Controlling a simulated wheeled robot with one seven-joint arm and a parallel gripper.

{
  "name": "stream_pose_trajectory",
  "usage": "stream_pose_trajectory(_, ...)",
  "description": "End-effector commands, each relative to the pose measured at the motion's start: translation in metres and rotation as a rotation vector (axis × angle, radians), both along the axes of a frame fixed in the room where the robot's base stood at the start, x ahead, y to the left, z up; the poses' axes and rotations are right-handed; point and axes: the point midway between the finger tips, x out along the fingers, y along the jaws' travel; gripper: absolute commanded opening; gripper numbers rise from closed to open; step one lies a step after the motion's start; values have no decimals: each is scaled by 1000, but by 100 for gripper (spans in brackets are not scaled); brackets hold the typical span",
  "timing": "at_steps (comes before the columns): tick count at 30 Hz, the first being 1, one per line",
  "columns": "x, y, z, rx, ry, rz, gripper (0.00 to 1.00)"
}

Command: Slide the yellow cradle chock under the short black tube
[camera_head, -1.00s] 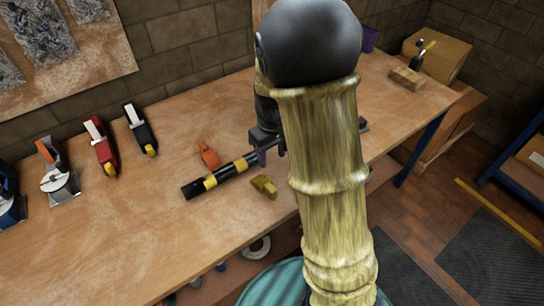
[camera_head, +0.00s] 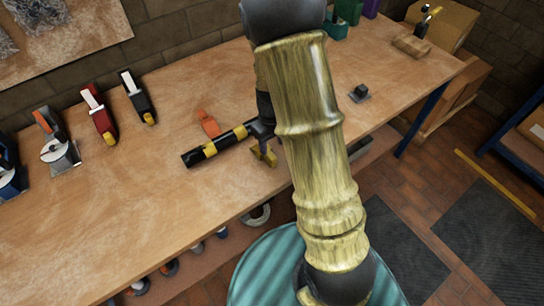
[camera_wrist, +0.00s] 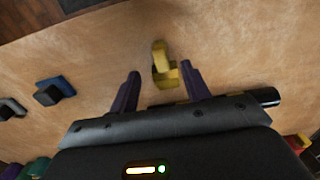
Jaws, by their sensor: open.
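The yellow cradle chock (camera_head: 269,157) lies on the workbench near the right end of the short black tube (camera_head: 233,137), on its front side. The tube has yellow bands; my arm hides its right end. My gripper (camera_head: 262,150) is over the chock, partly hidden by my arm. In the wrist view, the open gripper (camera_wrist: 160,70) has its two purple fingers to either side of the chock (camera_wrist: 160,62), with gaps visible. The tube's black end (camera_wrist: 266,97) shows beyond my gripper body, which hides most of the tube.
An orange piece (camera_head: 208,123) lies close behind the tube. Red (camera_head: 100,115) and black (camera_head: 139,98) tools stand to the left. A small dark block (camera_head: 359,93) sits to the right. The bench (camera_head: 215,210) is clear in front of the tube, up to its front edge.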

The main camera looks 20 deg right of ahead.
Motion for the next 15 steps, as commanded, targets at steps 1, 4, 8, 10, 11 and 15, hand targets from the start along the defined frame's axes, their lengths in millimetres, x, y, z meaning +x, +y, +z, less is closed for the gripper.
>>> stream_pose_trajectory(1,-1,0,-9,0,4,-2,47)
stream_pose_trajectory(4,-1,0,-26,-1,5,-1,47)
stream_pose_trajectory(8,-1,-1,-46,-1,4,-1,47)
stream_pose_trajectory(10,-1,0,-57,0,3,-2,47)
stream_pose_trajectory(11,-1,0,-61,0,3,-1,47)
stream_pose_trajectory(15,0,-1,-74,-1,2,-1,47)
